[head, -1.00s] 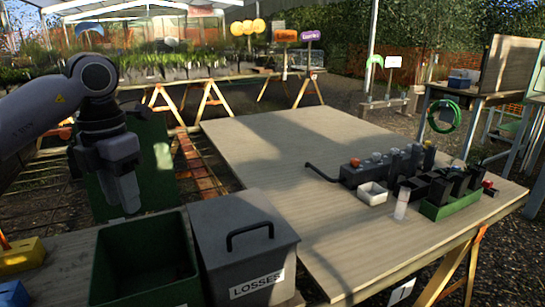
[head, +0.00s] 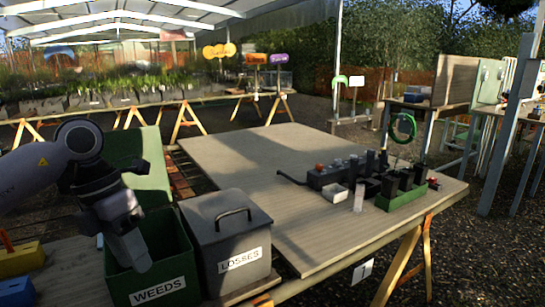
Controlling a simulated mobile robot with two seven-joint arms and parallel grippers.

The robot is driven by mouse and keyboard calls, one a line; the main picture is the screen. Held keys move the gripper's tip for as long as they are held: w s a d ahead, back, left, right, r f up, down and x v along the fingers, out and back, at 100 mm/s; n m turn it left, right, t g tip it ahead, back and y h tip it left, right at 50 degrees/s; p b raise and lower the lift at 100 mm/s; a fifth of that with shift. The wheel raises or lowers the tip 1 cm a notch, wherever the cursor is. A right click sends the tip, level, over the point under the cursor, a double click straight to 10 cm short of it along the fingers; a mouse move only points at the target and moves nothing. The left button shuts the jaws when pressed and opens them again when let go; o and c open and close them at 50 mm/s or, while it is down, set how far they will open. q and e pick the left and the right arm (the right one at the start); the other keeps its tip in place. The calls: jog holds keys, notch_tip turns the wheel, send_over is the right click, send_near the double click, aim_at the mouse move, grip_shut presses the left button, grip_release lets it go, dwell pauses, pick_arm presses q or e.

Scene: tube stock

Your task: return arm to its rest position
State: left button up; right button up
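My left gripper (head: 133,247) hangs in from the left, pointing down over the dark green bin labelled WEEDS (head: 158,292). Its fingers look close together, but I cannot tell whether they are open or shut. I see nothing clearly held in it. My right arm and gripper are not in view.
A grey lidded bin labelled LOSSES (head: 240,262) stands beside the green bin. The wooden table (head: 245,165) is mostly bare. On its right are a dark block rack (head: 335,175), a white tub (head: 336,193), a clear tube (head: 359,198) and a green tray of black pots (head: 402,197).

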pick_arm(q)
jog(key=s+d+r+n+t+h+p, duration=0.1)
jog(key=s+d+n+t+h+p, duration=0.2)
jog(key=d+h, duration=0.65)
jog(key=s+d+n+h+p, duration=0.1)
jog(key=s+d+n+h, duration=0.2)
jog(key=d+n+h, duration=0.5)
jog(key=w+a+f+n+t+y+p, duration=0.1)
jog(key=a+f+n+t+y+p, duration=0.15)
jog(key=f+n+t+y, duration=0.5)
jog(key=w+a+f+n+t+y+p, duration=0.1)
jog(key=a+f+n+t+y, duration=0.3)
jog(key=n+t, duration=0.65)
jog(key=s+a+f+n+g+y, duration=0.3)
jog(key=s+a+f+n+g, duration=0.1)
jog(key=s+f, duration=0.3)
jog(key=s+a+f+n+g+y+p, duration=0.1)
jog(key=s+a+f+n+g+y, duration=0.2)
jog(key=f, duration=0.6)
jog(key=s+a+n+g, duration=0.1)
jog(key=s+n+g, duration=0.1)
jog(key=s+n, duration=0.1)
jog(key=shift+s+a+g+y, duration=0.3)
jog(key=shift+s+g, duration=0.1)
jog(key=shift+s, duration=0.05)
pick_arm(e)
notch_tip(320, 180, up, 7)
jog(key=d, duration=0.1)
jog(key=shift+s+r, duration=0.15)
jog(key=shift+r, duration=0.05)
